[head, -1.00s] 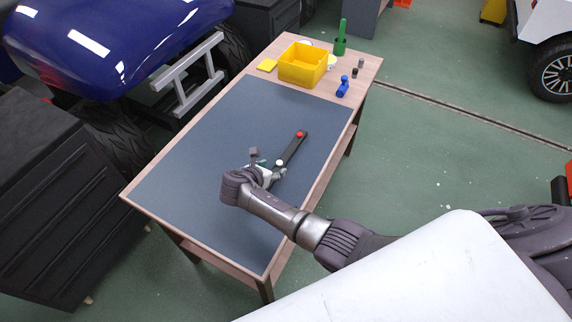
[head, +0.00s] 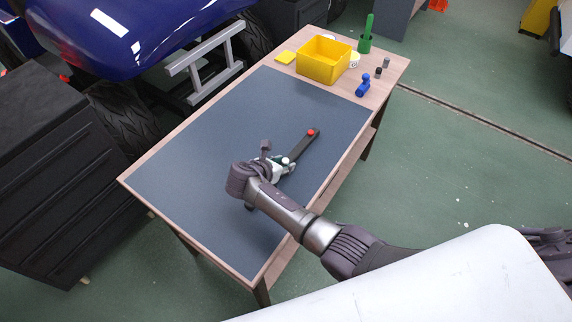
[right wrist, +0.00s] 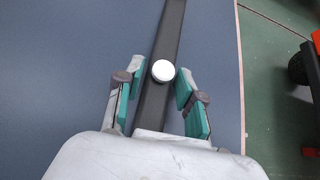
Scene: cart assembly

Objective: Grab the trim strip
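The trim strip (head: 304,146) is a long dark bar lying at a slant on the grey mat of the table. It has a red knob (head: 310,132) near its far end and a white knob (head: 285,161) nearer my gripper. My right gripper (head: 284,167) is at the white knob. In the right wrist view, the strip (right wrist: 169,35) runs between the teal-padded fingers of my right gripper (right wrist: 161,82), with the white knob (right wrist: 163,71) between the fingertips. The fingers are apart, with gaps beside the strip. My left gripper is not in view.
The table's mat (head: 210,140) is otherwise clear. At the far end stand a yellow bin (head: 323,62), a green holder (head: 365,42) and a blue piece (head: 363,86). A blue vehicle (head: 150,35) and a dark cabinet (head: 55,190) are on the left.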

